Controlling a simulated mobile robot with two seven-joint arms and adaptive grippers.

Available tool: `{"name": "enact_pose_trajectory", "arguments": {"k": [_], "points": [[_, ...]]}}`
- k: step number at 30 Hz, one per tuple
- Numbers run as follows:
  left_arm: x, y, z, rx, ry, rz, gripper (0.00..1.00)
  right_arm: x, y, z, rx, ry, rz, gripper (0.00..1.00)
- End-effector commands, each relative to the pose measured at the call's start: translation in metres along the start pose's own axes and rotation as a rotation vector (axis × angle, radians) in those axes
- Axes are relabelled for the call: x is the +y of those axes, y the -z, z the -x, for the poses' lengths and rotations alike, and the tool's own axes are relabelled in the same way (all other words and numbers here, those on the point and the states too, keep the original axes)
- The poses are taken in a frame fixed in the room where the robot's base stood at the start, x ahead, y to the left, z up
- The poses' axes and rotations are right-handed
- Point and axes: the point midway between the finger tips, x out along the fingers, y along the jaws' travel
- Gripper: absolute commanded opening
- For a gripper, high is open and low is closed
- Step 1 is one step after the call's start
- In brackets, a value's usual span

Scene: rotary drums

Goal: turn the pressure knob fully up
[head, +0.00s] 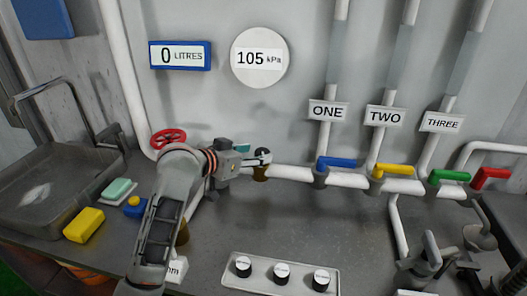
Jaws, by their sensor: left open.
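Three black knobs with white caps, the left one (243,266), the middle one (282,272) and the right one (321,279), stand on a pale panel (262,260) at the bottom centre of the head view. Their cap lettering is too small to read, so I cannot tell which is for pressure. A round dial (260,57) on the wall reads 105 kPa. My left gripper (262,155) is open beside the wall pipe, above and behind the knob panel. Its fingers are by a brass-brown fitting (261,174); contact is unclear. My right gripper is not seen.
A red handwheel (168,138) stands behind my left arm. Blue, yellow, green and red valve levers (341,162) line the pipe at right. A sink (55,185), a yellow block (84,225) and a soap-like teal block (118,189) are left. The counter behind the panel is clear.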

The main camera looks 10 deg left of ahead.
Motion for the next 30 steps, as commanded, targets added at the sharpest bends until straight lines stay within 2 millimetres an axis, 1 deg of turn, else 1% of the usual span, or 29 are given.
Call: {"name": "enact_pose_trajectory", "arguments": {"k": [1, 3, 9, 12, 19, 20, 21, 23, 24, 30], "points": [[0.000, 0.001, -0.009, 0.000, -0.001, 0.002, 0.49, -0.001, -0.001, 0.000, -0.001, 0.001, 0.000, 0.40], [0.001, 0.001, -0.019, 0.000, -0.002, 0.002, 0.49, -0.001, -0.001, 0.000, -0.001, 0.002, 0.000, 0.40], [0.000, 0.001, -0.038, 0.000, -0.001, 0.001, 0.49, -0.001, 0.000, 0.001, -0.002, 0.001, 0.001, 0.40], [0.000, 0.001, -0.041, 0.001, 0.000, -0.001, 0.49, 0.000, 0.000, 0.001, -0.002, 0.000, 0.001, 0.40], [0.000, 0.000, -0.042, 0.000, 0.000, -0.001, 0.49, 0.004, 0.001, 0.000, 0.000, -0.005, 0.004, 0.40], [0.000, 0.000, -0.042, 0.000, 0.000, -0.001, 0.47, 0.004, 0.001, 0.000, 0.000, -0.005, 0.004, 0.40], [0.000, 0.000, -0.042, 0.000, 0.000, -0.001, 0.36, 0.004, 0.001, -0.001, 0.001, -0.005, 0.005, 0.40], [0.000, 0.000, -0.042, 0.000, 0.000, -0.001, 0.20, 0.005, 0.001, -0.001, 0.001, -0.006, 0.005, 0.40], [0.000, 0.000, -0.042, 0.000, 0.000, -0.001, 0.10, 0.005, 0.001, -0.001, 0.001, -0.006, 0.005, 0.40], [0.000, 0.000, -0.042, 0.000, -0.002, -0.002, 0.10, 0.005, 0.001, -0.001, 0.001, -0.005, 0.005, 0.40]]}}
